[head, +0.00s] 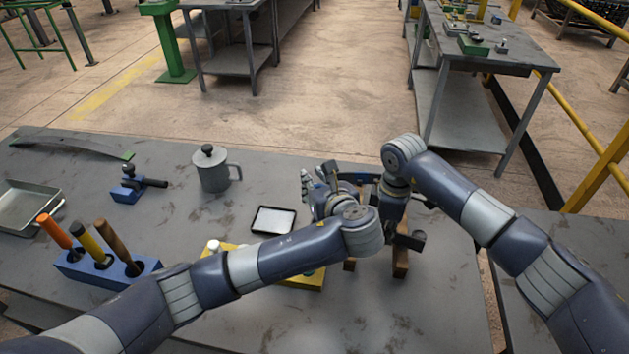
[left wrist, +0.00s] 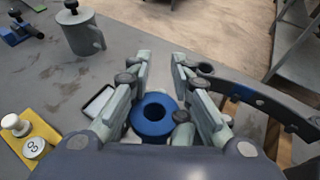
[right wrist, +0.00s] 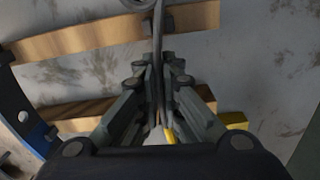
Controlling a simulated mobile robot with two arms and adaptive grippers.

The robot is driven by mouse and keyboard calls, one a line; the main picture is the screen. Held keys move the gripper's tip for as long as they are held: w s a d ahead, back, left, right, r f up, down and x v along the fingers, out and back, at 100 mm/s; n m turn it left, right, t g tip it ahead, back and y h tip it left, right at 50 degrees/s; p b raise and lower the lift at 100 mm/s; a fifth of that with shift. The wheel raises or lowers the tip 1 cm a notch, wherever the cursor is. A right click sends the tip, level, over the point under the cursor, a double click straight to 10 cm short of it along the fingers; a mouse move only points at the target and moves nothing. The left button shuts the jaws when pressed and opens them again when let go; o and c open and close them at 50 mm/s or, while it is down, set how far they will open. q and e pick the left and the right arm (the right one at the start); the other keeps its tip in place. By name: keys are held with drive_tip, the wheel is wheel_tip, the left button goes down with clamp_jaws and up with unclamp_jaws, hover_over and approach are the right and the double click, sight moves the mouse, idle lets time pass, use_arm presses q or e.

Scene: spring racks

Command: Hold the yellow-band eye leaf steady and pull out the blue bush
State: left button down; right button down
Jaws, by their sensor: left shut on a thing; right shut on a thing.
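The blue bush (left wrist: 153,116) is a blue ring with a dark hole, between the fingers of my left gripper (left wrist: 161,85) in the left wrist view. No leaf eye shows around it there. In the head view my left gripper (head: 319,189) is over the bench, beside my right arm's wrist. My right gripper (right wrist: 159,85) is shut on the thin grey eye leaf (right wrist: 158,40), seen edge-on. Its yellow band (right wrist: 170,136) shows between the fingers. Its rolled eye is cut off at the top edge, so I cannot see inside it.
Wooden rack bars (right wrist: 90,38) lie below the leaf. Another dark leaf with a blue band (left wrist: 242,92) is right of my left gripper. A white-lined tray (head: 273,220), a grey mug (head: 213,172) and a blue tool block (head: 108,270) stand left.

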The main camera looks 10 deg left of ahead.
drive_tip(key=shift+s+f, duration=0.1)
drive_tip(key=shift+f, duration=0.05)
drive_tip(key=c, duration=1.7)
unclamp_jaws()
drive_tip(key=shift+r, duration=0.2)
wheel_tip(320, 180, up, 12)
drive_tip(key=shift+f, duration=0.2)
